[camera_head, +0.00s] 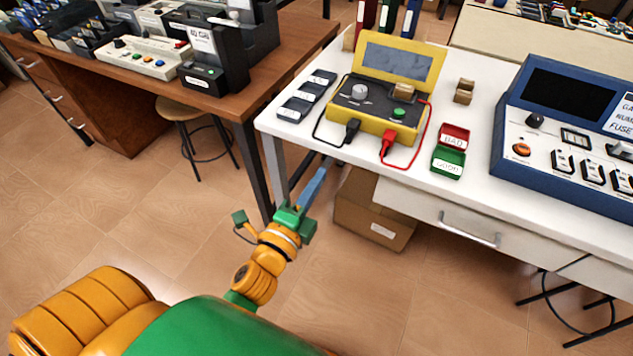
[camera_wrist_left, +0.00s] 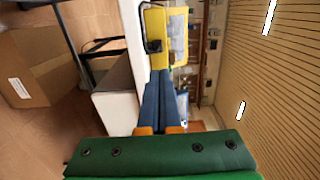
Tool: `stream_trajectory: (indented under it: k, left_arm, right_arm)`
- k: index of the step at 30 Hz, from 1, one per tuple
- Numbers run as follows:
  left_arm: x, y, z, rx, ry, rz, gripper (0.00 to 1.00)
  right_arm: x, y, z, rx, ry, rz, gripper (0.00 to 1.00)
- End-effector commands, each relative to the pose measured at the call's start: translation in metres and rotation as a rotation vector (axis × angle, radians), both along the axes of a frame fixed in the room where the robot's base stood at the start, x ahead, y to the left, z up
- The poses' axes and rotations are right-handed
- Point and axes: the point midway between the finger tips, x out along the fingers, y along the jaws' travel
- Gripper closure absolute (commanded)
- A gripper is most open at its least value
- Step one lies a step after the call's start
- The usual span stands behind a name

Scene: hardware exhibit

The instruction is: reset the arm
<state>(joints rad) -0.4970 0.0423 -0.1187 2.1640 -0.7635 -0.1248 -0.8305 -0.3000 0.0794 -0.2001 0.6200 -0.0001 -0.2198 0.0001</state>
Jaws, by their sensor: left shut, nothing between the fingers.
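My left gripper (camera_head: 326,164) has blue fingers that are closed together with nothing between them. In the head view it points up and away in front of the white table's near left edge, with the orange and green arm coming from the lower left. In the left wrist view the shut fingers (camera_wrist_left: 160,76) point toward the white table and the yellow tester. My right gripper is not in either view.
The white table (camera_head: 455,205) bears a yellow tester (camera_head: 376,123) with black and red leads, red and green trays (camera_head: 449,164) and a blue console (camera_head: 570,130). A cardboard box (camera_head: 372,216) sits beneath. A brown desk (camera_head: 250,92) stands left.

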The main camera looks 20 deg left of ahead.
Motion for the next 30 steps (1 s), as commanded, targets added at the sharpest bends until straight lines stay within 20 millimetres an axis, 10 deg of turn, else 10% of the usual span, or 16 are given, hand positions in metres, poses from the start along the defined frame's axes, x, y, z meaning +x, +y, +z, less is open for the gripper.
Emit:
stream_trajectory:
  k: [7, 11, 18, 24, 30]
  left_arm:
    - [-0.004, -0.001, -0.013, -0.035, 0.044, -0.003, 1.0]
    - [-0.016, -0.007, -0.101, -0.282, 0.333, 0.023, 1.0]
    - [-0.168, 0.007, -0.289, -0.856, 1.019, 0.484, 1.0]
    - [-0.288, 0.029, -0.33, -1.048, 1.235, 0.925, 1.0]
    - [-0.311, 0.034, -0.335, -1.074, 1.259, 1.021, 1.0]
  right_arm:
    - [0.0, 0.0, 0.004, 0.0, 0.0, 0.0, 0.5]
    - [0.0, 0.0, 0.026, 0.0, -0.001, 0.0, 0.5]
    - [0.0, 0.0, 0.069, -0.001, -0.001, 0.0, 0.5]
    - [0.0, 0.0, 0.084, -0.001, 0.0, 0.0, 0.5]
    - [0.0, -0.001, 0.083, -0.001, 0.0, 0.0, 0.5]
